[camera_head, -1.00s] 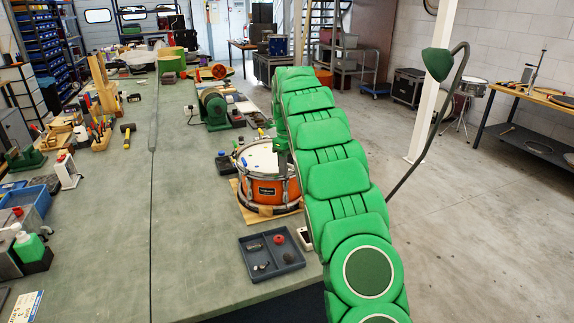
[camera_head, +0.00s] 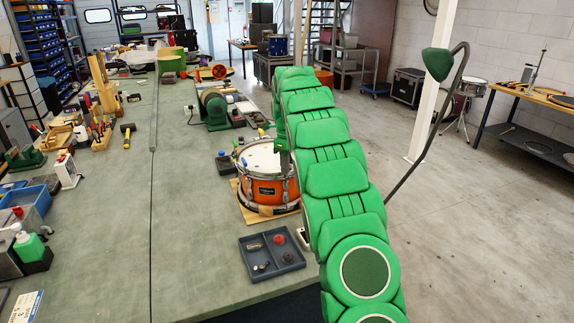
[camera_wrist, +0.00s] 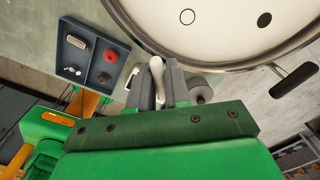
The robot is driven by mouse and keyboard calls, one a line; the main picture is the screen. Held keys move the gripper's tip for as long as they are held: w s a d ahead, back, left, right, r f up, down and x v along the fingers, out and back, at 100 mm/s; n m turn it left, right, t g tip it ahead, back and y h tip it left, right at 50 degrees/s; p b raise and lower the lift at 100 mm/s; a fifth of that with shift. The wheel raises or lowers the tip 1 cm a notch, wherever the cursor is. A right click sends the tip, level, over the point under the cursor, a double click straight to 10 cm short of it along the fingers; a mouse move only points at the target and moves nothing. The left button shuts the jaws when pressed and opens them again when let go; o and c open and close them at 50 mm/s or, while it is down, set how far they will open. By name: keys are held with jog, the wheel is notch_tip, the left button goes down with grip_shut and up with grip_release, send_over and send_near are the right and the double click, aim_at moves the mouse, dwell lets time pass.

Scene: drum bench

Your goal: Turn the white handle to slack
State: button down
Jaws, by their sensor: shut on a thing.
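The orange drum (camera_head: 262,188) with a white head sits on a wooden board on the bench. In the wrist view its white head (camera_wrist: 225,22) and metal rim fill the upper right. The white handle (camera_wrist: 156,66) is between the two grey fingers of my gripper (camera_wrist: 159,84), beside the drum rim. My gripper is shut on it. The handle's lower part is hidden between the fingers. In the head view my green arm hides the handle and most of my gripper.
A dark divided tray (camera_head: 271,268) with small parts and a red piece lies in front of the drum. A green machine (camera_head: 214,108) stands behind the drum. Tools and bins line the bench's left side. The bench's middle (camera_head: 190,220) is clear.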

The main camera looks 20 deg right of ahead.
jog(key=n, duration=2)
jog(key=shift+n, duration=0.3)
jog(key=n, duration=1)
jog(key=shift+n, duration=0.4)
jog(key=n, duration=0.4)
jog(key=shift+n, duration=0.3)
jog(key=n, duration=0.4)
jog(key=shift+n, duration=2.2)
